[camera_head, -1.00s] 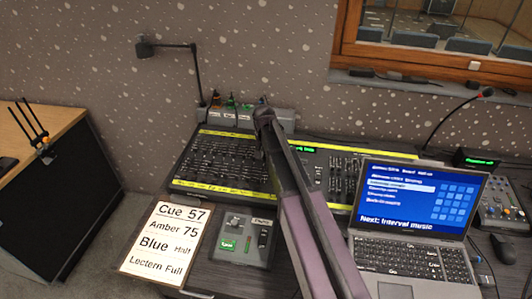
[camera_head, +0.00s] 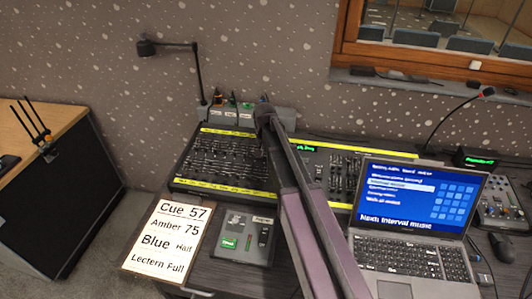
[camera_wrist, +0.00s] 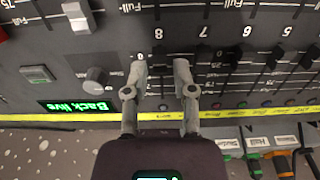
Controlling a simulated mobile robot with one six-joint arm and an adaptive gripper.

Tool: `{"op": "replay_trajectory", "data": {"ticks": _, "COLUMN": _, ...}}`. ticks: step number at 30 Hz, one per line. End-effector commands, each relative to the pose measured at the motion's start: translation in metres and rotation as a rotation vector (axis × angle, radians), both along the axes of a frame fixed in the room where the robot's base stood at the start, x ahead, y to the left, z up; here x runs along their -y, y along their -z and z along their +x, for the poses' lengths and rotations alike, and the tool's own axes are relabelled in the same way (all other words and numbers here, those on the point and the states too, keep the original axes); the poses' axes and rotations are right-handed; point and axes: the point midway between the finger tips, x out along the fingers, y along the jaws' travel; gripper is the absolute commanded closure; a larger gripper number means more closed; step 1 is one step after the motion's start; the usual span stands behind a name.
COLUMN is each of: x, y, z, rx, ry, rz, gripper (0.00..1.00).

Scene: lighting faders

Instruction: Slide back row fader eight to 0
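The lighting desk (camera_head: 222,187) has rows of faders and yellow label strips. In the wrist view the desk appears turned round, with the label 8 (camera_wrist: 158,33) near the middle. My gripper (camera_wrist: 161,66) has its two grey fingers apart, one on each side of the column under this 8. Back row fader eight (camera_wrist: 161,60) lies in that column between the fingers. Its cap is dark and small, so I cannot tell its exact setting or whether a finger touches it. In the head view my arm hides the gripper and this part of the desk.
In the wrist view, dark fader caps (camera_wrist: 275,58) stand right of my fingers, and a round knob (camera_wrist: 95,78) and a lit "Back live" display (camera_wrist: 78,106) lie left. Plugs and cables (camera_wrist: 255,160) run behind the desk. A laptop (camera_head: 410,225) stands right of my arm.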

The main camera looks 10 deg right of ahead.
Motion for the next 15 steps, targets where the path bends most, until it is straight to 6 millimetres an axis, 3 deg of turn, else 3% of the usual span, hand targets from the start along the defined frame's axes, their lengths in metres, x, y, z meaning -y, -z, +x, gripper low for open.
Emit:
{"op": "replay_trajectory", "data": {"ticks": 6, "x": 0.0, "y": -0.015, "z": 0.0, "rx": 0.0, "ry": 0.0, "rz": 0.0, "gripper": 0.66}}
{"op": "replay_trajectory", "data": {"ticks": 15, "x": 0.0, "y": -0.016, "z": 0.0, "rx": 0.0, "ry": 0.0, "rz": 0.0, "gripper": 0.66}}
